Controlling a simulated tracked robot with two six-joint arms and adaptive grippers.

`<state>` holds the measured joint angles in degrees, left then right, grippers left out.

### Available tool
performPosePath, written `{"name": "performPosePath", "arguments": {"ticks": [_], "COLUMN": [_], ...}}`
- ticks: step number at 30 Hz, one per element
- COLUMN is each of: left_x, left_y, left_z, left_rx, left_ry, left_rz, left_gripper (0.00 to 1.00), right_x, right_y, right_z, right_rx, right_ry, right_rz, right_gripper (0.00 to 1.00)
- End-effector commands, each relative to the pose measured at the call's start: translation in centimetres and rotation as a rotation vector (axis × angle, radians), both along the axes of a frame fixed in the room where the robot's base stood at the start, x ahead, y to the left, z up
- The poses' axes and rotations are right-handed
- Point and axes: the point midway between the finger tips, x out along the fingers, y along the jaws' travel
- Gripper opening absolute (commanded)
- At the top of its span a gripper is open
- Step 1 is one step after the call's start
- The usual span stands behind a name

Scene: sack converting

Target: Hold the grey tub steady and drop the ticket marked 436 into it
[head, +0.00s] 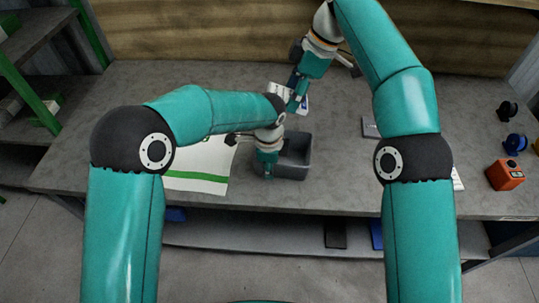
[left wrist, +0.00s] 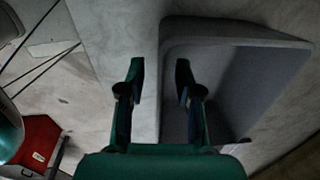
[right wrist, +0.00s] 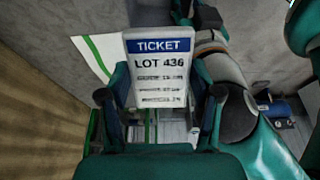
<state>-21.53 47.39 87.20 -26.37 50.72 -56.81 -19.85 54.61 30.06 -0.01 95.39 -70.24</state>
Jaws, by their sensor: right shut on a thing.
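The grey tub (head: 296,171) stands near the front edge of the table and looks empty. My left gripper (head: 267,174) is at its left side. In the left wrist view the open fingers (left wrist: 159,82) straddle the tub's side wall (left wrist: 215,38), with gaps visible. My right gripper (right wrist: 160,105) is shut on a white ticket with a blue header (right wrist: 158,68), which reads LOT 436. In the head view the right gripper (head: 297,98) is behind the tub, towards the back of the table, and the held ticket is hard to make out there.
A white sheet with a green stripe (head: 205,162) lies left of the tub. An orange box (head: 505,174) and dark and blue spools (head: 515,143) stand at the right. A flat grey item (head: 370,127) lies right of the tub. A wooden wall (head: 190,30) closes the back.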

Motion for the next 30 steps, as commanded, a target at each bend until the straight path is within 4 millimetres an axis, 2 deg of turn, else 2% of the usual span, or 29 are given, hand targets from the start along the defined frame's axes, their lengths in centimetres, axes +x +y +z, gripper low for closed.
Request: {"name": "performPosePath", "arguments": {"ticks": [3, 6, 17, 23, 30], "left_x": [0.1, 0.2, 0.2, 0.2, 0.2], "left_y": [0.0, 0.0, 0.0, 0.0, 0.0], "left_z": [-1.5, -2.2, -2.5, -2.5, -2.5], "left_rx": [0.001, 0.000, 0.000, 0.000, 0.000], "left_ry": [0.002, 0.001, 0.000, 0.000, 0.000], "left_rz": [-0.001, 0.000, 0.000, 0.000, 0.000], "left_gripper": [0.34, 0.34, 0.34, 0.01, 0.00], "right_x": [0.0, 0.0, 0.0, 0.0, 0.0], "right_y": [0.0, 0.0, 0.0, 0.0, 0.0], "right_z": [0.0, 0.0, 0.0, 0.0, 0.0], "right_rx": [0.000, 0.000, 0.000, 0.000, 0.000], "right_ry": [0.000, 0.000, 0.000, 0.000, 0.000], "right_rz": [0.000, 0.000, 0.000, 0.000, 0.000], "right_gripper": [0.29, 0.29, 0.29, 0.29, 0.29]}}
